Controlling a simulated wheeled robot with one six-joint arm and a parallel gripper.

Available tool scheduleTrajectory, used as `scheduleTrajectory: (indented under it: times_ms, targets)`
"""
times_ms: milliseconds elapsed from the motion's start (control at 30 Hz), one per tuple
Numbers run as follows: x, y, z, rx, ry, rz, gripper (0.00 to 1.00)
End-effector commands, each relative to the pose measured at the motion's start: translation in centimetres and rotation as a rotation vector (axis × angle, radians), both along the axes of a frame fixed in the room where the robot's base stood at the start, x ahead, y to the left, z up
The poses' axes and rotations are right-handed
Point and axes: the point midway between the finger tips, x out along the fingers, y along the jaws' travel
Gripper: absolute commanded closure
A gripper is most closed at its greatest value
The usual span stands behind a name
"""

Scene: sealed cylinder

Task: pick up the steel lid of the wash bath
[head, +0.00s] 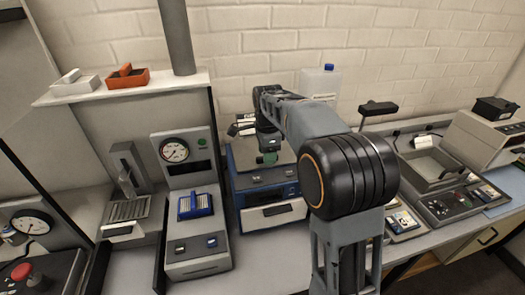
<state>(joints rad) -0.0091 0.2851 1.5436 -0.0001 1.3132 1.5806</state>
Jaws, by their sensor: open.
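My arm hides the right side of the unit and part of the lid.
A grey gauge unit (196,245) with a blue rack (195,205) stands close on the left. A white shelf (150,90) and a grey pipe (177,38) rise behind it. A blue-capped bottle (320,82) stands behind my arm. A grey open basin (430,168) is at right.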

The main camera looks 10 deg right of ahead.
Motion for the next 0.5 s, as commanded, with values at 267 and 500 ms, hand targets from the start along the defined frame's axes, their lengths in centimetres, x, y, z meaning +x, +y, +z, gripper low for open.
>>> scheduleTrajectory:
  times_ms: [267, 500]
  targets:
    - [-0.02, -0.01, -0.77, 0.000, -0.001, 0.000, 0.54]
    - [-0.02, -0.01, -0.75, 0.000, 0.000, 0.000, 0.70]
